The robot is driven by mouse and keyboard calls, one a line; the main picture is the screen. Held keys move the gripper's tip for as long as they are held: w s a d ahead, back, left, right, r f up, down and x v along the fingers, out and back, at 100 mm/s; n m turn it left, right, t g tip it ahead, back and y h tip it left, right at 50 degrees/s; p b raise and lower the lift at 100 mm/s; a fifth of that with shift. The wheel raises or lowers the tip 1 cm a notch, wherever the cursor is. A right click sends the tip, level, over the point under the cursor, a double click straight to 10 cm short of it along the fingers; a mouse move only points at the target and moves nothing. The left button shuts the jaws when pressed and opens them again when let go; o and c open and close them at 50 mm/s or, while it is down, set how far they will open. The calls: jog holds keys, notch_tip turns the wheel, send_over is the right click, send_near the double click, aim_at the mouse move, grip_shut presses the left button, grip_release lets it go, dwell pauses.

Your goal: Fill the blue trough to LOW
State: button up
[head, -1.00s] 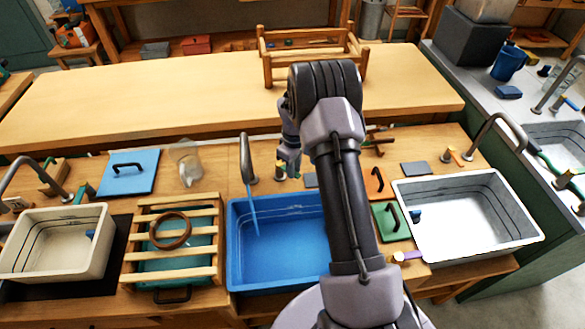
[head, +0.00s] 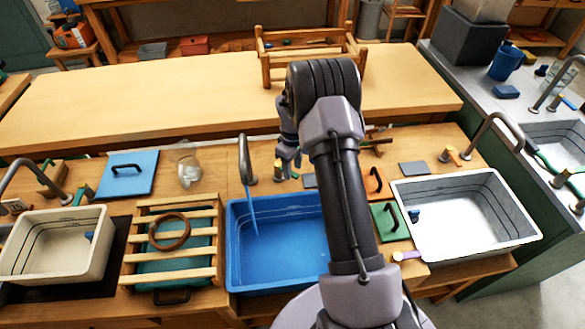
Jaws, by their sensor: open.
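The blue trough (head: 275,250) stands in the bench at the middle of the head view, its right part hidden behind my arm. Level lines show on its inner back wall; their labels are too small to read. A grey tap (head: 245,160) stands behind it, and a thin blue stream (head: 252,208) runs from the tap into the trough. A tap handle (head: 279,170) with a yellow top stands right of the tap. My gripper (head: 289,160) is open and empty, close to this handle; I cannot tell whether they touch.
A cream trough (head: 55,250) and a slatted rack (head: 172,245) with a brown ring stand left. A white-grey trough (head: 465,215) stands right. A blue lid (head: 128,173), a clear jar (head: 188,168) and a green lid (head: 389,222) lie nearby.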

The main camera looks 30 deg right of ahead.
notch_tip(320, 180, up, 17)
jog(key=p, duration=0.4)
jog(key=shift+f, duration=0.2)
dwell(6.7)
